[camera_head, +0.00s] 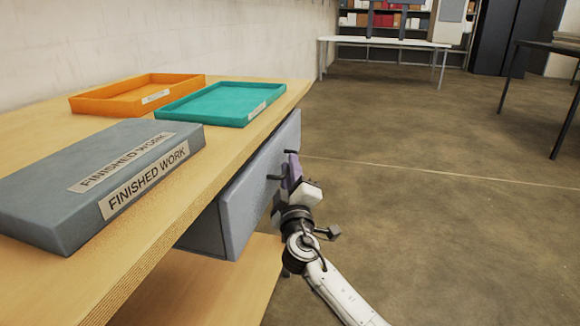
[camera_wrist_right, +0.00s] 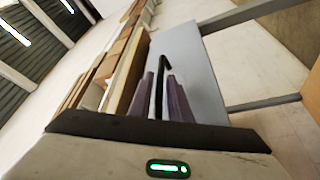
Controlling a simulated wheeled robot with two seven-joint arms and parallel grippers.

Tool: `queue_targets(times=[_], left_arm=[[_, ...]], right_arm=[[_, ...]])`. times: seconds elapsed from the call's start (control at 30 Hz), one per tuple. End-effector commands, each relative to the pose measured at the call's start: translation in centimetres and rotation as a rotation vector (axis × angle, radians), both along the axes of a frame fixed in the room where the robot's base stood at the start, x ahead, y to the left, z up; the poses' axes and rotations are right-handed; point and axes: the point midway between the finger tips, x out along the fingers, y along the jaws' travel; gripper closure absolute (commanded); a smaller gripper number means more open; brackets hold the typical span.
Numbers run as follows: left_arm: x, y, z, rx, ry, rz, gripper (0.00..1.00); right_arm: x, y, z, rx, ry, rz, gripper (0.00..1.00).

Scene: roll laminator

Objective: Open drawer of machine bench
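The wooden machine bench (camera_head: 225,165) runs along the left in the head view. A blue-grey drawer (camera_head: 245,195) hangs under its top, its front close to the bench edge; I see no gap opened behind the front. The drawer front also fills the middle of the right wrist view (camera_wrist_right: 190,55). A dark bar handle (camera_head: 274,177) stands out from it. My right gripper (camera_head: 291,172), with purple fingers, is at the handle. My left gripper is out of view.
An orange tray (camera_head: 135,97), a teal tray (camera_head: 215,103) and a grey FINISHED WORK box (camera_head: 60,190) sit on the bench top. The floor (camera_head: 420,220) to the right is clear. A white table (camera_head: 385,42) stands far behind.

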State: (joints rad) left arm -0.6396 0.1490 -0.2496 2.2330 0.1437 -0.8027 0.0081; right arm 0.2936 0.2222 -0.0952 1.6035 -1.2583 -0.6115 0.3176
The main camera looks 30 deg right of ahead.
Motion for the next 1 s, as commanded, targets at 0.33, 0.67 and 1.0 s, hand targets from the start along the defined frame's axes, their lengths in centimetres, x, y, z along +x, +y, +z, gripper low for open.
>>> queue_targets(times=[0.33,0.67,1.0], left_arm=[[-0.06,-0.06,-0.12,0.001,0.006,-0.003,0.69],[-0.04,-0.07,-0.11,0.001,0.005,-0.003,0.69],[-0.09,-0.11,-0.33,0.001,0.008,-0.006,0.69]], right_arm=[[1.11,-0.64,0.22,0.002,0.001,0.000,0.83],[1.09,-0.62,0.22,0.000,0.001,0.001,1.00],[1.12,-0.40,0.12,0.001,0.001,0.015,1.00]])
